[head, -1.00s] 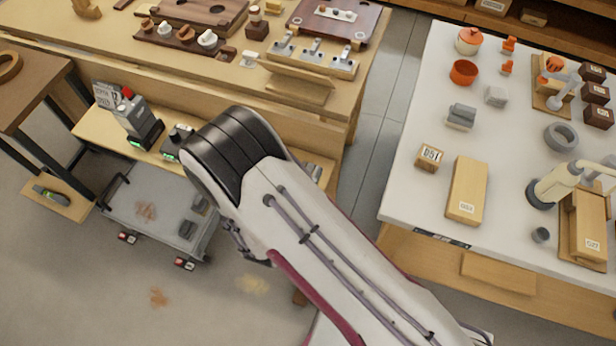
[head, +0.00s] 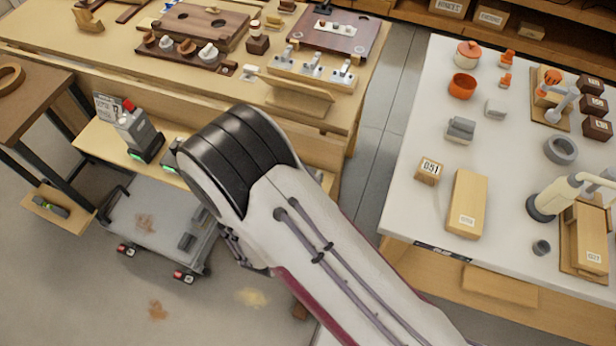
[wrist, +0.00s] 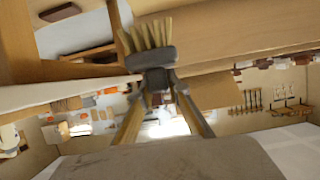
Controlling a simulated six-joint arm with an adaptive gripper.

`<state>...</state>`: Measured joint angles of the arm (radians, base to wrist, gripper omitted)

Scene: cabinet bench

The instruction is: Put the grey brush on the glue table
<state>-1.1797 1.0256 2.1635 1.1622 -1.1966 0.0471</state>
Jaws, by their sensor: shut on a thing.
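In the wrist view, my gripper (wrist: 158,82) is shut on a grey brush (wrist: 152,57) with pale yellow bristles. The bristles point up in that picture, beyond the fingertips. In the head view, my arm's thick links cover the middle, and the gripper and brush are hidden. A white-topped table (head: 398,215) stands at the right, a long wooden bench (head: 225,75) at the back left, and a small dark-topped table (head: 35,95) at the left edge; I cannot tell which is the glue table.
The white table holds a box marked 051 (head: 429,170), a long wooden block (head: 466,203), an orange bowl (head: 463,86) and a grey ring (head: 561,150). A grey cart (head: 150,235) stands on the floor by the bench. A floor gap separates bench and white table.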

